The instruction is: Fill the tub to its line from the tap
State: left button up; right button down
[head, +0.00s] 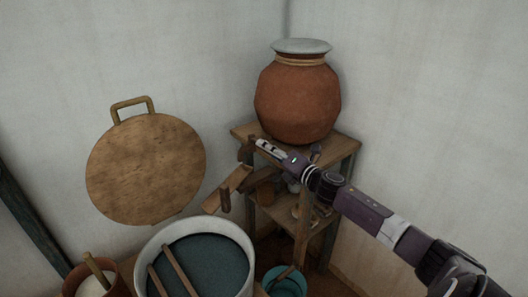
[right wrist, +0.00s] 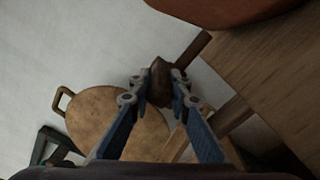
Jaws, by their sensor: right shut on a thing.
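A large clay pot (head: 297,100) with a pale lid stands on a wooden stand. A brown wooden tap (head: 246,150) is low on its left side. My right gripper (head: 262,146) is at the tap; in the right wrist view its fingers close on the tap's brown wooden handle (right wrist: 159,82). A wooden trough (head: 228,190) slopes from below the tap towards a wide white-rimmed tub (head: 245,243). The tub shows a dark blue surface, with two wooden sticks across it. I cannot make out a fill line or running water. My left gripper is out of view.
A round wooden lid (head: 145,170) with a handle is against the left wall. A teal bucket (head: 286,284) is at the bottom, right of the tub. A brown pot (head: 75,284) is at bottom left. Small vessels fill the lower shelves of the stand (head: 344,146).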

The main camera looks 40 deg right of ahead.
jog(key=c, duration=1.8)
grip_release()
jog(key=shift+s+f, duration=0.1)
jog(key=shift+s, duration=0.3)
jog(key=s+d, duration=0.1)
jog(key=s, duration=1)
jog(key=shift+d, duration=0.1)
